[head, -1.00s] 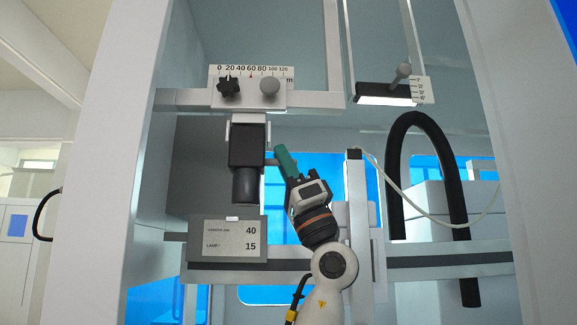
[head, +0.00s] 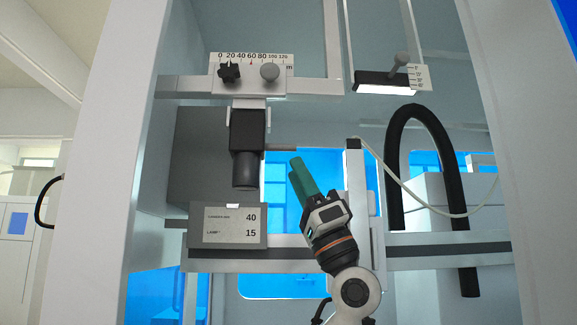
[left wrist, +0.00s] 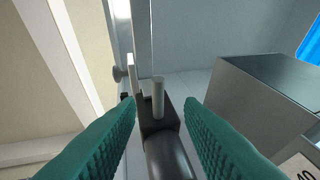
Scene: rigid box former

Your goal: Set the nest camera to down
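The nest camera (head: 247,130) is a black box with a round lens barrel that points down, hanging below a bracket. A thin grey lever (head: 281,148) sticks out from its right side. My left gripper (head: 299,166), with teal fingers, is just below and right of the lever, apart from it in the head view. In the left wrist view the fingers (left wrist: 160,108) are spread, with the lever (left wrist: 158,88) seen in the gap and the black camera (left wrist: 166,150) beyond. My right gripper is in neither view.
Above the camera is a scale plate (head: 270,57) with two knobs. A grey sign (head: 228,237) reading 40 and 15 stands below. A lit lamp bar (head: 385,82), a vertical post (head: 355,190) and a black hose (head: 392,180) lie to the right.

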